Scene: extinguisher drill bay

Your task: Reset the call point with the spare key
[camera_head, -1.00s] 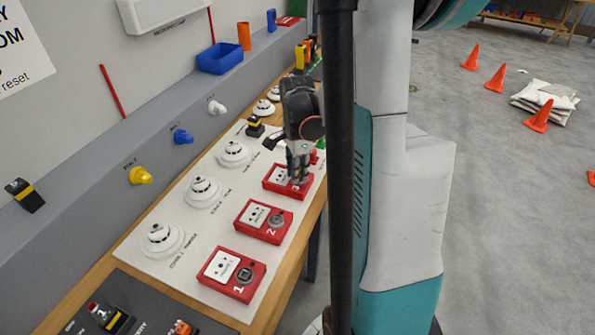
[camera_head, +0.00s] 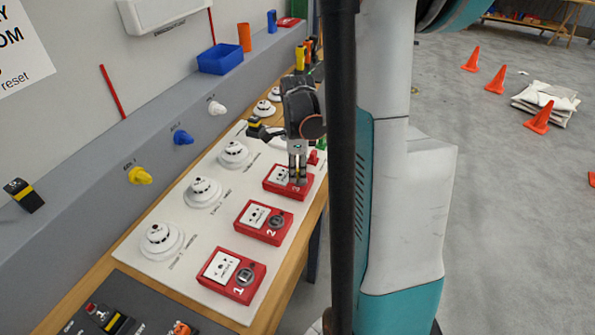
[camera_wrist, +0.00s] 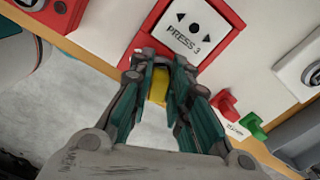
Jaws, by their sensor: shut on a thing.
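Three red call points stand in a row on the white board. Call point 3 (camera_head: 274,183) is the farthest, and its white "PRESS 3" plate (camera_wrist: 191,27) shows in the wrist view. My gripper (camera_head: 297,174) points down over the end of call point 3 beside the plate. In the wrist view my gripper (camera_wrist: 159,77) is shut on a yellow piece, likely the spare key (camera_wrist: 158,86). The fingers hide most of the key and the spot under it, so I cannot tell whether it sits in the socket.
Call point 2 (camera_head: 263,222) and call point 1 (camera_head: 232,276) stand nearer, each with a dark round socket. White detectors (camera_head: 202,191) line the board's left side. A red tag (camera_wrist: 224,104) and green tag (camera_wrist: 253,126) lie close to my fingers.

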